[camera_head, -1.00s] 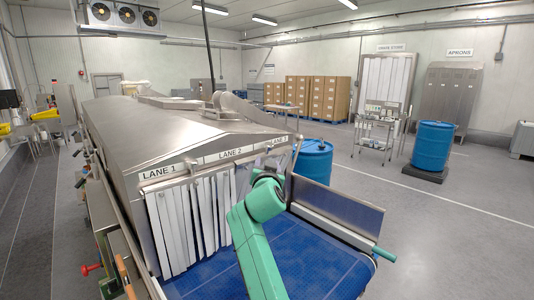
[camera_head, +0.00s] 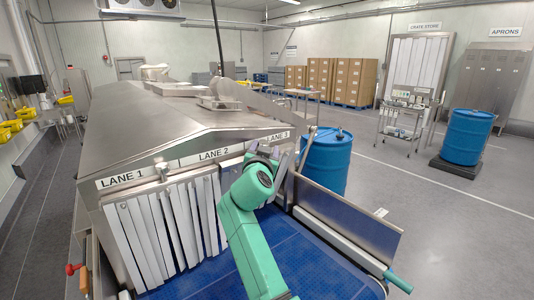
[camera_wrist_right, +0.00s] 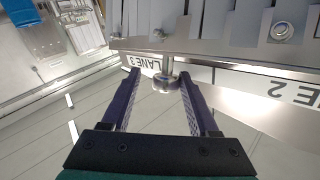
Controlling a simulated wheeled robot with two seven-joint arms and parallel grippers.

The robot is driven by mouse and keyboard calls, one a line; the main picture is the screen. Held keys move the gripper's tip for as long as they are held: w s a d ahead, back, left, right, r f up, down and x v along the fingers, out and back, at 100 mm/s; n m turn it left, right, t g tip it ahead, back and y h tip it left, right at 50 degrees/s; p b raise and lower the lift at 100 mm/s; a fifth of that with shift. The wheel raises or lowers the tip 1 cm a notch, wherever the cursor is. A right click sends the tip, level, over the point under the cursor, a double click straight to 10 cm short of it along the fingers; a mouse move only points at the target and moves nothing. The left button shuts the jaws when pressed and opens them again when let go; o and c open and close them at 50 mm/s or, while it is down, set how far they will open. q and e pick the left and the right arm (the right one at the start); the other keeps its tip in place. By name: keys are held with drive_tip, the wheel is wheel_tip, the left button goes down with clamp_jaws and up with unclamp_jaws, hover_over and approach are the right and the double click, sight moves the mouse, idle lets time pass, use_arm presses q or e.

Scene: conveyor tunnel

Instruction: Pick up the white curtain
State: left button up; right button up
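The white curtain (camera_head: 148,240) hangs in vertical strips at the mouth of the steel tunnel, under the LANE 1 (camera_head: 122,179) and LANE 2 (camera_head: 213,154) labels. Strips (camera_wrist_right: 242,22) also show along the top of the right wrist view. My right arm, green, reaches up to the LANE 3 end, where it hides part of the front. My right gripper (camera_wrist_right: 160,76) is open, with its two dark fingers apart beside the LANE 3 label. A round metal knob (camera_wrist_right: 168,80) shows between the fingertips; I cannot tell whether they touch it. My left gripper is out of view.
A blue conveyor belt (camera_head: 315,262) runs out below the curtain, with a steel side guard (camera_head: 345,213) on its right. A blue drum (camera_head: 327,160) stands close behind that guard. Open floor (camera_head: 440,235) lies to the right.

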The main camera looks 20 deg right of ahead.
drive_tip(key=shift+s+a+r, duration=0.15)
drive_tip(key=shift+s+a, duration=0.05)
drive_tip(key=shift+a, duration=0.25)
drive_tip(key=shift+s+a+r, duration=0.15)
drive_tip(key=shift+s+a, duration=0.05)
drive_tip(key=shift+a, duration=0.2)
drive_tip(key=c, duration=0.8)
drive_tip(key=shift+d, duration=0.1)
clamp_jaws()
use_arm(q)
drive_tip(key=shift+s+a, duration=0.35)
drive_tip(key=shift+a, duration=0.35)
use_arm(e)
drive_tip(key=shift+d, duration=0.2)
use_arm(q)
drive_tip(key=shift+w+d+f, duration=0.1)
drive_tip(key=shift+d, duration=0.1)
use_arm(e)
drive_tip(key=shift+w, duration=0.1)
drive_tip(key=shift+r, duration=0.15)
